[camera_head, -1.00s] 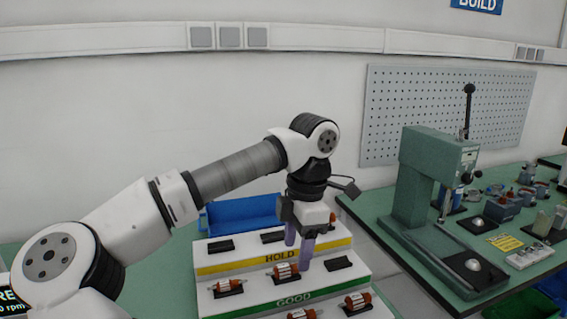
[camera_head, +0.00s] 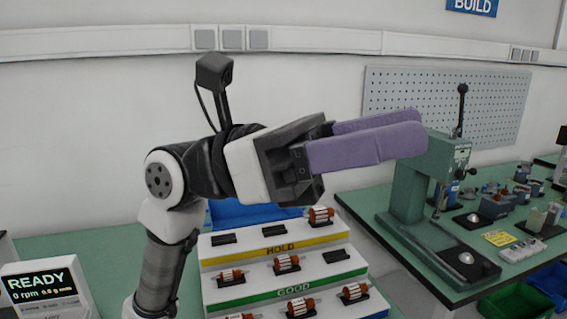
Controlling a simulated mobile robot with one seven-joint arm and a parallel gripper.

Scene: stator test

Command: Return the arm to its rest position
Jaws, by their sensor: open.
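My gripper (camera_head: 400,138) is raised above the stepped rack and points to the right. Its two purple fingers are apart with nothing between them. My arm (camera_head: 165,220) rises at the left, bent at the joint behind the gripper. The stepped rack (camera_head: 240,260) stands below, with a yellow HOLD strip and a green GOOD strip. One rotor (camera_head: 320,215) sits at the right of the top row. Another rotor (camera_head: 287,263) sits in the middle of the row below. Several more lie on the lower steps.
A display (camera_head: 42,283) reading READY, 0 rpm stands at the lower left. A blue bin (camera_head: 240,214) is behind the rack. A green press (camera_head: 408,190) stands on the right bench, below and beyond the fingers. A pegboard (camera_head: 490,100) hangs on the wall.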

